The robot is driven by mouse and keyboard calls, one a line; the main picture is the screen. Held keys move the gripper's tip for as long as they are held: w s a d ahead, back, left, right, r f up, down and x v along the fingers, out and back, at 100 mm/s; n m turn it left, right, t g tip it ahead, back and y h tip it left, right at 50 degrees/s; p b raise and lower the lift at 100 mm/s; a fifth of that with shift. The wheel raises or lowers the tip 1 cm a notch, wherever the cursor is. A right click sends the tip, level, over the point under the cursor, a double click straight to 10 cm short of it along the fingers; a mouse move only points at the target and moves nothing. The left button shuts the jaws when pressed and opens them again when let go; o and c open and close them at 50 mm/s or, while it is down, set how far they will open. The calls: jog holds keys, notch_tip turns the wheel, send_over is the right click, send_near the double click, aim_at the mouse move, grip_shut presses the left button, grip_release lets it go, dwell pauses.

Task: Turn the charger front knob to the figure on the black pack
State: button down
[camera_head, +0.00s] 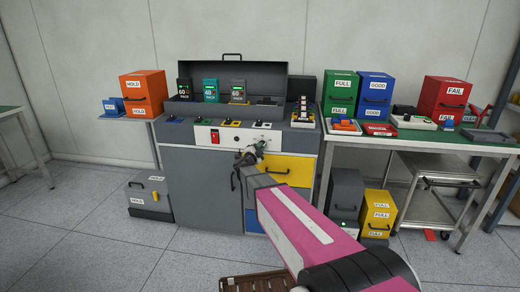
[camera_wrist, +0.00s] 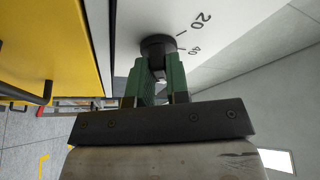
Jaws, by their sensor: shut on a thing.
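The black pack (camera_head: 184,91) stands at the left end of the charger's open top in the head view; its label seems to read 60. A teal pack (camera_head: 210,90) that seems to read 40 and a grey pack (camera_head: 237,91) stand to its right. My gripper (camera_head: 255,151) is at the charger's white front panel (camera_head: 229,137) and hides the knob there. In the wrist view my green fingers (camera_wrist: 158,78) are shut on the dark round knob (camera_wrist: 158,43). The marks 20 and 40 show beside it; the knob's pointer and other figures are hidden.
A red switch (camera_head: 214,137) sits on the panel left of my gripper. A yellow drawer (camera_head: 297,171) is below it. Green and blue boxes (camera_head: 374,95) stand on the right bench. A brown slatted crate (camera_head: 252,282) lies on the floor in front.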

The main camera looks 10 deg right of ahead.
jog(key=c, duration=1.1)
grip_release()
jog(key=v, duration=1)
jog(key=shift+s+a, duration=0.25)
jog(key=shift+s, duration=0.05)
